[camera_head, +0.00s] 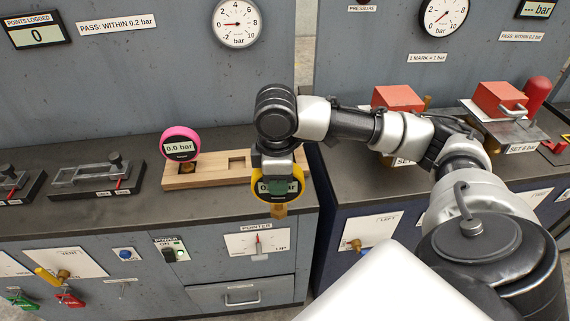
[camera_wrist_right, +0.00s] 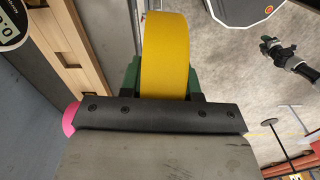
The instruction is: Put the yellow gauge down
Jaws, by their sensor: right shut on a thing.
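The yellow gauge (camera_head: 277,194) is round with a dark face and a small display, and a brass stem shows below it. My right gripper (camera_head: 278,183) is shut on it, with the gauge at the front edge of the left bench. In the right wrist view the gauge's yellow rim (camera_wrist_right: 167,55) sits between the green fingers of the gripper (camera_wrist_right: 165,85). I cannot tell whether the gauge touches the bench. A wooden rack (camera_head: 210,177) lies on the bench just left of it, with an empty square slot showing. My left gripper is not in view.
A pink gauge (camera_head: 181,144) reading 0.0 bar stands at the rack's left part. A clear-topped fixture (camera_head: 95,175) lies further left. Red blocks (camera_head: 398,98) stand on the right bench. A gap separates the two benches.

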